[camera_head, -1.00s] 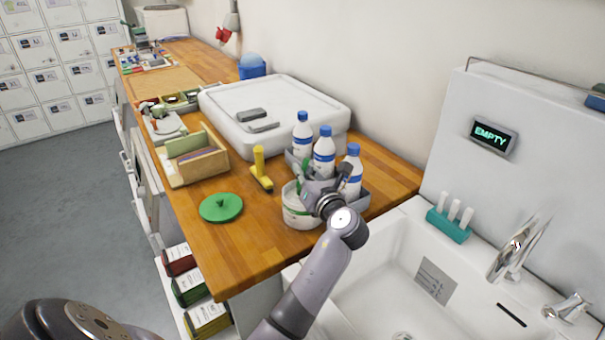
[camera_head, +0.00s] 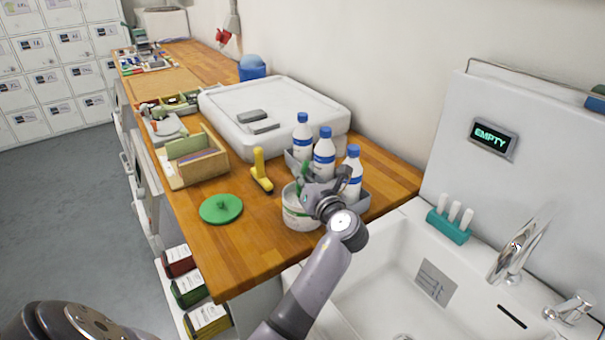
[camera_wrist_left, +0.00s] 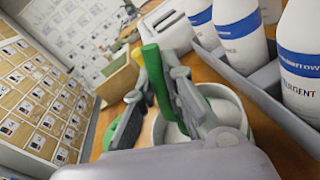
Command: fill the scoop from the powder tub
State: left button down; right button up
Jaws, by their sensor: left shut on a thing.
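The powder tub (camera_head: 297,216) is a round white container with a green band, standing open on the wooden counter by the sink. It also shows in the wrist view (camera_wrist_left: 232,104). My left gripper (camera_head: 309,190) is over the tub's mouth, shut on the green scoop. The scoop's upright green handle (camera_wrist_left: 158,82) stands between the fingers in the wrist view. The scoop's lower end is hidden by the gripper and the tub. I cannot tell whether it holds powder. A green lid (camera_head: 221,208) lies on the counter left of the tub. My right gripper is not in view.
White bottles with blue caps (camera_head: 324,152) stand in a grey tray (camera_head: 362,201) close behind the tub. The sink (camera_head: 375,275) is to the right.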

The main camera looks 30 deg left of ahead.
pick_arm(q)
jog(key=shift+f, duration=0.4)
jog(key=shift+f, duration=0.1)
dwell(0.7)
notch_tip(320, 180, up, 5)
jog(key=p, duration=0.5)
jog(key=shift+f+p, duration=0.15)
jog(key=shift+p, duration=0.25)
notch_tip(320, 180, up, 3)
jog(key=p, duration=0.3)
jog(key=shift+f, duration=0.3)
